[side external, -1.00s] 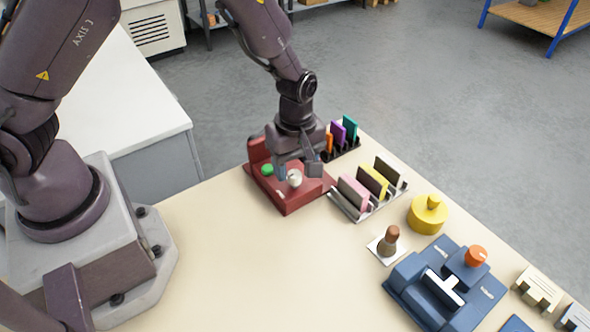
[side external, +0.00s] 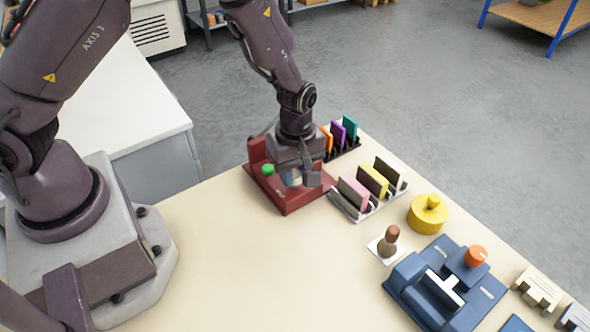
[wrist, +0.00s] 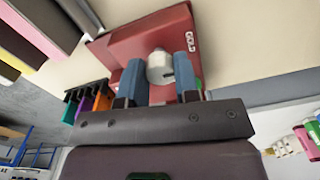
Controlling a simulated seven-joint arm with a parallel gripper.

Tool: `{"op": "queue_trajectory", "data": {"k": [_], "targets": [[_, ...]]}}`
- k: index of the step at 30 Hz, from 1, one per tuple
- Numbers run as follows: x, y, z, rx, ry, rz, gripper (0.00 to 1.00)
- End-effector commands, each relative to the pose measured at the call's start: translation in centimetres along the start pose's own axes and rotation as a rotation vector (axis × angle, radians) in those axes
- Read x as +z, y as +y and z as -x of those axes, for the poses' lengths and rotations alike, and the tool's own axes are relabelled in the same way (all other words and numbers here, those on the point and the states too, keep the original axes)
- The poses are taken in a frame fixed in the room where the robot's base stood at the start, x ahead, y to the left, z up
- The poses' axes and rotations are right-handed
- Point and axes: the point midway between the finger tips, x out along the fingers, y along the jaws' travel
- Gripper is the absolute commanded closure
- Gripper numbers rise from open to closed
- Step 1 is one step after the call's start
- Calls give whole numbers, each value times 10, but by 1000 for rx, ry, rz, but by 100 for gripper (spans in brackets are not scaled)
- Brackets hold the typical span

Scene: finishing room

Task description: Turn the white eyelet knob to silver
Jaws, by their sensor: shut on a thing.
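The white eyelet knob (wrist: 160,69) sits on the red machine (wrist: 120,45) and shows between my two blue fingers in the wrist view. A dark mark shows on the knob's side towards the right finger. My gripper (wrist: 158,66) is shut on the knob, one finger on each side. The word GOLD is printed on the red base to the right of the knob; no silver label is readable. In the side view my gripper (side external: 292,180) is low over the red machine (side external: 288,204) and hides most of the knob.
A green button (side external: 267,169) is on the red machine, left of my gripper. Close on the right is a rack (side external: 347,207) of pink, yellow and dark blocks. A yellow round pot (side external: 427,215) and a blue machine (side external: 412,292) stand further right. The table's front-left is clear.

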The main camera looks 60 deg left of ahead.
Motion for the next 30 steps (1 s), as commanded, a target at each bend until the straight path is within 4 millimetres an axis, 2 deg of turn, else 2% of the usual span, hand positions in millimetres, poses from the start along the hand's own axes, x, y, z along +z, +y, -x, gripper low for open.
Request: {"op": "queue_trajectory", "data": {"k": [11,30], "targets": [[0,0,0,0,2,-208,94],[-1,0,1,1,12,-813,94]]}}
